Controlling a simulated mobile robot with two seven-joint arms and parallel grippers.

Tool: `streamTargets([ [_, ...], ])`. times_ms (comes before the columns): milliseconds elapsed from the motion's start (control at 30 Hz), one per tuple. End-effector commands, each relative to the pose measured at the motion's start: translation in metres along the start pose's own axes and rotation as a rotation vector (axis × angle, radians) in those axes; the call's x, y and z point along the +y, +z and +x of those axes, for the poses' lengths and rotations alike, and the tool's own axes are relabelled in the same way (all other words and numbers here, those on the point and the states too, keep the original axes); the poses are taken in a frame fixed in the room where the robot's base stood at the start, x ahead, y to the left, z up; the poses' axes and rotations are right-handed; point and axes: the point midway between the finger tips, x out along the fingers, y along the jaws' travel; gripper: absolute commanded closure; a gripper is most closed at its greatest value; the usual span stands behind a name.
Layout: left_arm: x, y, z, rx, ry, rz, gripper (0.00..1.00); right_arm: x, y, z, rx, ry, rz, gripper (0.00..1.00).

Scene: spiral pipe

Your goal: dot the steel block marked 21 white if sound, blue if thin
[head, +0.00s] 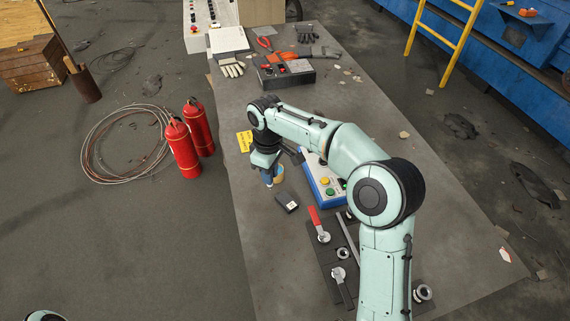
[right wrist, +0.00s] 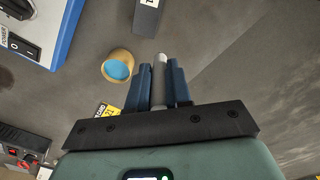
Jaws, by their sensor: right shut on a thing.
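My right gripper (head: 268,182) points down over the table. A dark steel block (head: 287,203) with a white label lies on the table just in front of the gripper. It shows at the top of the right wrist view (right wrist: 147,18); its number is not readable. My left gripper is out of view.
A blue and white box (head: 322,184) with coloured buttons stands right of the gripper, partly behind my arm. A yellow card (head: 244,141) lies left. A dark plate with red-handled valve parts (head: 319,226) lies nearer. A black box (head: 287,75), gloves and tools lie farther back.

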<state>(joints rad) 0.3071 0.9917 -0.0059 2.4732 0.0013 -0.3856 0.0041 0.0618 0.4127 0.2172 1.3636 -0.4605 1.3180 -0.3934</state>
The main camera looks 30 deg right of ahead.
Motion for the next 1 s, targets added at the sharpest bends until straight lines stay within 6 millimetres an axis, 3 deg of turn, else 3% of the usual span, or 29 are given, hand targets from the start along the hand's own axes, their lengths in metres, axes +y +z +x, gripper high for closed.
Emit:
streamTargets([
  [300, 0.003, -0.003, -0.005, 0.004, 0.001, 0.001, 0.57, 0.012, 0.022, -0.018, -0.001, 0.002, -0.436, 1.0],
  [500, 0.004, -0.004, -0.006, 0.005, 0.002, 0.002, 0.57, 0.016, 0.032, -0.025, -0.002, 0.002, -0.633, 1.0],
  [767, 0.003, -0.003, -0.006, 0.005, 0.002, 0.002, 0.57, 0.018, 0.036, -0.026, -0.002, 0.001, -0.725, 1.0],
  [1000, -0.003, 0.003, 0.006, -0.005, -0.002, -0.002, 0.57, 0.017, 0.037, -0.01, -0.004, -0.001, -0.726, 1.0],
])
